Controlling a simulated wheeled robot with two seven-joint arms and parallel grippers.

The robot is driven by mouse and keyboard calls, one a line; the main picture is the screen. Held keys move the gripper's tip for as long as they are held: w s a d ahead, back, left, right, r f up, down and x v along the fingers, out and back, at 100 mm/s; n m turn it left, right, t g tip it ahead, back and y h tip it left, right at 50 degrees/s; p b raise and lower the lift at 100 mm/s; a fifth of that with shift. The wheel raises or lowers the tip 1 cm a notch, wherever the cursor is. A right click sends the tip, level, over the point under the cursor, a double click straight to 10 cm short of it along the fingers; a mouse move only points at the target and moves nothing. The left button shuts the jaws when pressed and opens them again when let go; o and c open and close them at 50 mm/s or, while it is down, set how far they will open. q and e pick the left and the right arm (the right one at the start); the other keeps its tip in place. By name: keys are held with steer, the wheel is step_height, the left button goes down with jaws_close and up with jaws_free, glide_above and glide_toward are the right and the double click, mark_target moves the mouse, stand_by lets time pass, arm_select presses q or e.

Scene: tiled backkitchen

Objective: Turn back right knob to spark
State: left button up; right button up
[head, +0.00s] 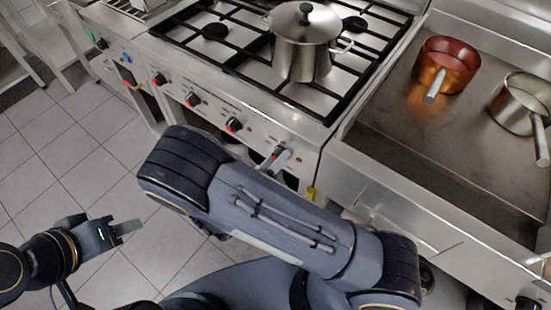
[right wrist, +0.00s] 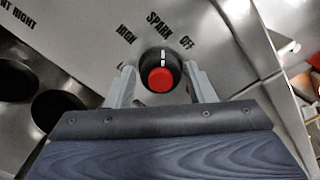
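The knob (right wrist: 160,72) on the stove's front panel has a red cap and a black ring with a white mark. In the right wrist view its mark points close to the SPARK label (right wrist: 160,22), slightly toward the OFF label (right wrist: 186,42). My right gripper (right wrist: 160,68) is open, with one finger on each side of the knob and a small gap showing at each side. In the head view my right gripper (head: 274,158) is at the rightmost knob, which it mostly hides. My left gripper (head: 128,227) is over the floor, away from the stove; its opening is unclear.
A lidded steel pot (head: 305,48) stands on the burner grates. Other red-capped knobs (head: 233,125) line the panel to the left. A copper pan (head: 447,66) and a steel pan (head: 520,102) stand on the griddle at right. The tiled floor (head: 80,150) at left is clear.

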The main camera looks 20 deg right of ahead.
steer(key=shift+o, duration=0.8)
steer(key=v, duration=0.7)
steer(key=shift+s+a+b, duration=0.25)
steer(key=shift+a+b, duration=0.05)
steer(key=shift+b, duration=0.05)
